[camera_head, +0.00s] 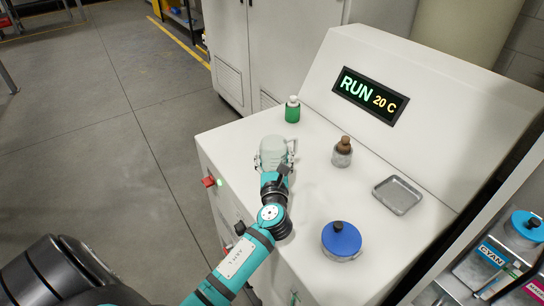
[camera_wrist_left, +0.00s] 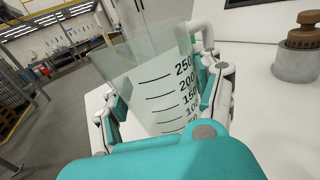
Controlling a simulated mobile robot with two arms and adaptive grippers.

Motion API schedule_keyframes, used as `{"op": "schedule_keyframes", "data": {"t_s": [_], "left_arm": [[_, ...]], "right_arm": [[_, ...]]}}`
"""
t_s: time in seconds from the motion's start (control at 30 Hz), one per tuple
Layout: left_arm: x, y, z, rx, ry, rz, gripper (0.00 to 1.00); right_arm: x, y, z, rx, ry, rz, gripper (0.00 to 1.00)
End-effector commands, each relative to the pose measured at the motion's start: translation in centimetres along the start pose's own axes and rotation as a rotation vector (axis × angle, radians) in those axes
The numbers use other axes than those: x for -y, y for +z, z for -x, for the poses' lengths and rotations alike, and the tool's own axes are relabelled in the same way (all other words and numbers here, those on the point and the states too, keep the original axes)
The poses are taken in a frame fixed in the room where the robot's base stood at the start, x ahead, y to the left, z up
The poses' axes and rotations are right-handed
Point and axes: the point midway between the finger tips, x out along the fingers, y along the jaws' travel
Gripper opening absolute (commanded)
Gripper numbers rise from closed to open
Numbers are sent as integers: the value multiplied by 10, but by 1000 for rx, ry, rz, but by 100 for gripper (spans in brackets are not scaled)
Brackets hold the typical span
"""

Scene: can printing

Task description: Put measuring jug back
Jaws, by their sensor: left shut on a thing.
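The measuring jug (camera_head: 273,149) is pale and translucent, over the left part of the white machine's top in the head view. My left gripper (camera_head: 275,162) is shut on it. In the left wrist view the jug (camera_wrist_left: 155,85) fills the space between the fingers of my left gripper (camera_wrist_left: 160,100), with black volume marks and a handle at its upper right. It looks tilted in that view. Its base is hidden, so I cannot tell whether it touches the top. My right gripper is not in view.
On the machine top (camera_head: 310,190) stand a green bottle (camera_head: 292,110), a brown-capped weight or jar (camera_head: 342,153), a metal tray (camera_head: 398,195) and a blue-lidded container (camera_head: 341,240). A display (camera_head: 370,95) reads RUN 20 C. Ink containers (camera_head: 524,228) stand at the lower right.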

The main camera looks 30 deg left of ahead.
Motion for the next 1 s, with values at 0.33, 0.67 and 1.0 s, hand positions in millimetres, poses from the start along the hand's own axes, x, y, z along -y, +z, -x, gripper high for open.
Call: {"op": "schedule_keyframes", "data": {"t_s": [0.33,0.67,1.0], "left_arm": [[-5,-12,-37,-2,-1,-1,24],[-5,-39,-36,0,-2,1,24],[-5,-42,-36,-1,-2,1,71]], "right_arm": [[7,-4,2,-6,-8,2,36],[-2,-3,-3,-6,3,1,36],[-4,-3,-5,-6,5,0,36]]}}
